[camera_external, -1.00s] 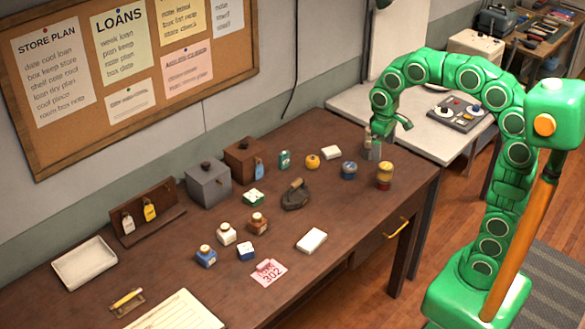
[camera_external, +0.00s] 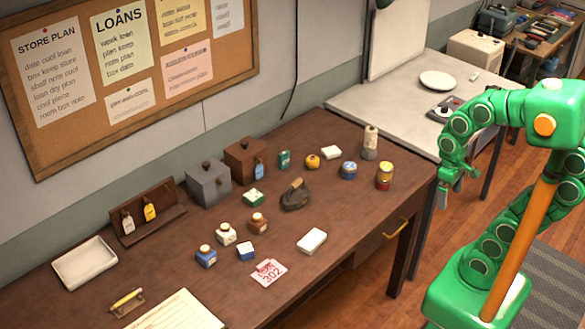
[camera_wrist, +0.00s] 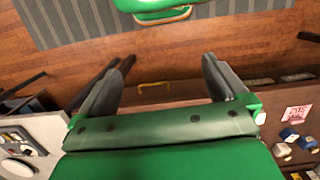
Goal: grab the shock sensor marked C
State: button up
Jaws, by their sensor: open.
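No letter C is readable in either view, so I cannot tell which thing is the shock sensor marked C. Small sensor-like pieces stand on the brown table: a blue one (camera_external: 206,257), a white one (camera_external: 226,235), a brown one (camera_external: 258,223), a blue-and-white box (camera_external: 246,251) and a green-and-white box (camera_external: 253,197). My gripper (camera_external: 456,186) hangs off the table's right end, apart from all of them. In the wrist view my gripper (camera_wrist: 162,68) is open and empty, with floor and the table's drawer front beyond its fingers.
The brown table (camera_external: 330,270) also holds a dark iron-like object (camera_external: 295,195), a grey box (camera_external: 208,183), a brown box (camera_external: 245,160), a red 302 tag (camera_external: 269,272) and a white tray (camera_external: 85,263). A light table (camera_external: 400,110) with a plate (camera_external: 437,80) stands behind.

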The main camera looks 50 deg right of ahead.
jog(key=shift+s+f, duration=0.25)
jog(key=shift+s, duration=0.25)
jog(key=shift+s+f, duration=0.2)
jog(key=shift+s, duration=0.25)
jog(key=c, duration=0.4)
